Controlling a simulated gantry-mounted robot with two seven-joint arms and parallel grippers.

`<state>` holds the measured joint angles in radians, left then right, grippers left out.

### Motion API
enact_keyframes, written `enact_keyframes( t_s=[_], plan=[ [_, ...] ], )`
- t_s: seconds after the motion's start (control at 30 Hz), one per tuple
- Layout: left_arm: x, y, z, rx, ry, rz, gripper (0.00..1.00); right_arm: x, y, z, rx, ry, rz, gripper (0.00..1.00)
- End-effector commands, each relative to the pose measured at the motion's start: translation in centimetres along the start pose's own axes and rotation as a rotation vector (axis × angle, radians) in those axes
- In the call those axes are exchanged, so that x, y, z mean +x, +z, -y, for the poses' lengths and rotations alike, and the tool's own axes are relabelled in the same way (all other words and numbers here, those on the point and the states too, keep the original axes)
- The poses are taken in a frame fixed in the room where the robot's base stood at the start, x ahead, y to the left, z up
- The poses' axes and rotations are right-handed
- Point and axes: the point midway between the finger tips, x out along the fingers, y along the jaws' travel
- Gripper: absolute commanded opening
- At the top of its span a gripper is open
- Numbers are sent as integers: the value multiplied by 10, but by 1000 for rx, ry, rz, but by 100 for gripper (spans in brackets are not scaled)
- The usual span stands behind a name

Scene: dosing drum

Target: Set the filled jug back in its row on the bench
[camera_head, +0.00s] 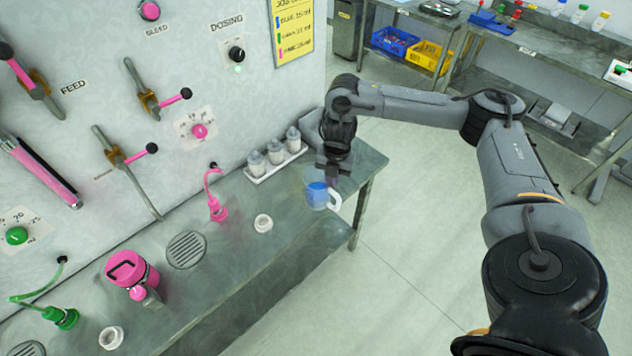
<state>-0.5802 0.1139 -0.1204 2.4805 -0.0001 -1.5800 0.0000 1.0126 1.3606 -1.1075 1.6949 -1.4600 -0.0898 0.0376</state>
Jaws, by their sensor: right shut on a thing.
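A clear jug with blue contents (316,193) and a white handle is at the right end of the grey bench (235,285). My right gripper (332,172) comes down from above and is shut on the jug; its fingers partly hide the jug's top. The jug looks upright. I cannot tell whether its base touches the bench or hangs just above it. My left gripper is not in view.
A white tray with several grey-capped bottles (275,158) stands just left of the jug, against the panel. A pink spout (217,207), a small white cup (263,222), a round drain grate (187,250) and a pink canister (130,268) occupy the bench further left.

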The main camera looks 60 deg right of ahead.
Motion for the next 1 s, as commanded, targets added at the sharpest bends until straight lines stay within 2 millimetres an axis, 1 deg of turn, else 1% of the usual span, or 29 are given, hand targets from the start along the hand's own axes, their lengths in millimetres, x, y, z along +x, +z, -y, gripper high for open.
enact_keyframes(
  t_s=[0.03,0.2,0.3,0.43,0.6,0.77,0.87,0.93,1.0],
  plan=[
    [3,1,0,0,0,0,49,8,5,-10,2,2,-1,0],
    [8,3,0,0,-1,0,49,28,23,-37,3,2,-1,0],
    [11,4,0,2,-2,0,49,38,31,-50,2,1,0,0],
    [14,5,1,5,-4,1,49,46,39,-61,1,1,-1,0],
    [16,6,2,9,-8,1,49,51,44,-68,0,0,0,0],
    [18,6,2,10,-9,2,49,55,45,-69,-1,-1,1,0],
    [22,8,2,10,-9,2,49,66,46,-68,0,-2,0,0],
    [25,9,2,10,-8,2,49,76,46,-67,0,-4,-1,0],
    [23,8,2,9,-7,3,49,82,46,-67,0,-3,-1,0]
  ],
)
